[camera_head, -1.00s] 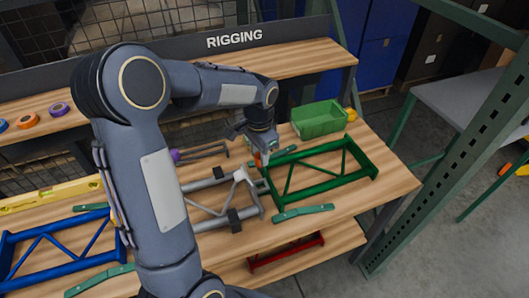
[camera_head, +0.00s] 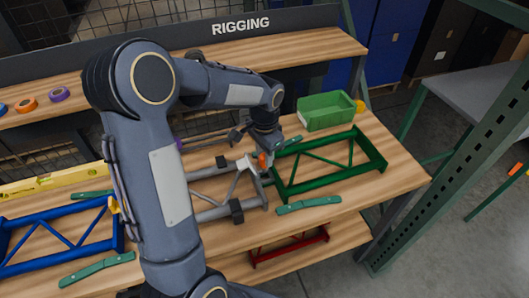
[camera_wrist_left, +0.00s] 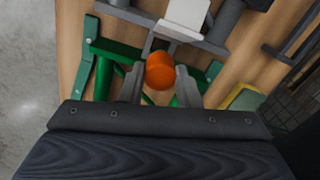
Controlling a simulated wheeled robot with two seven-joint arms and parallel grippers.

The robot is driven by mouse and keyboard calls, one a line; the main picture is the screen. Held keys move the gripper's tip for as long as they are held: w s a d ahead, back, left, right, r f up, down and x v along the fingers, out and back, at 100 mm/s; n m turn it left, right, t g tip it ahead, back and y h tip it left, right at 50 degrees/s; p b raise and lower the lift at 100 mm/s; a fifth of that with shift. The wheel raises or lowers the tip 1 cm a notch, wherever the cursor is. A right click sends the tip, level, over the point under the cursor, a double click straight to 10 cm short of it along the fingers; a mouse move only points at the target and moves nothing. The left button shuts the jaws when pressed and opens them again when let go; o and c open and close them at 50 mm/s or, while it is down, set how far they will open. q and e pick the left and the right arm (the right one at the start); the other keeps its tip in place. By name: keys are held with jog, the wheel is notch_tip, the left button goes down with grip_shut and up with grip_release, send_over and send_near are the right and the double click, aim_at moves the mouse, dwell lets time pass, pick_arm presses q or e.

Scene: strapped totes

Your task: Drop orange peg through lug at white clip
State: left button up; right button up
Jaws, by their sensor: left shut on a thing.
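My left gripper (camera_head: 264,157) is shut on the orange peg (camera_wrist_left: 160,71), which shows end-on between its two fingers in the left wrist view. In the head view the peg (camera_head: 262,160) sits by the joint between the grey frame (camera_head: 205,213) and the green frame (camera_head: 335,172). A white clip (camera_wrist_left: 185,14) lies just beyond the peg in the wrist view; it also shows left of the peg in the head view (camera_head: 245,164). The lug under the peg is hidden, so I cannot tell whether the peg is in it. My right gripper is not in view.
Black clamps (camera_head: 237,211) sit on the grey frame. A green bin (camera_head: 326,112) stands behind the green frame. A blue frame (camera_head: 60,240), a yellow level (camera_head: 50,182) and green straps (camera_head: 308,205) lie on the bench. Bare wood is free at the front right.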

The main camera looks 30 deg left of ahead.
pick_arm(q)
jog(key=shift+f+b, duration=1.6)
jog(key=shift+f, duration=0.8)
jog(key=o, duration=1.1)
jog(key=shift+c, duration=0.2)
notch_tip(320, 180, up, 7)
jog(key=shift+f, duration=0.1)
jog(key=shift+s+r, duration=0.15)
jog(key=shift+r, duration=0.45)
jog(key=s+d+r+n+t+h, duration=0.1)
jog(key=s+d+n+t+h, duration=0.1)
jog(key=s, duration=0.9)
jog(key=s+d+r+n+t+h, duration=0.1)
jog(key=s+d+n+t, duration=0.2)
jog(key=s, duration=0.7)
jog(key=shift+s+d+r+n+t+h, duration=0.35)
jog(key=shift+d+n, duration=0.55)
jog(key=shift+d, duration=0.3)
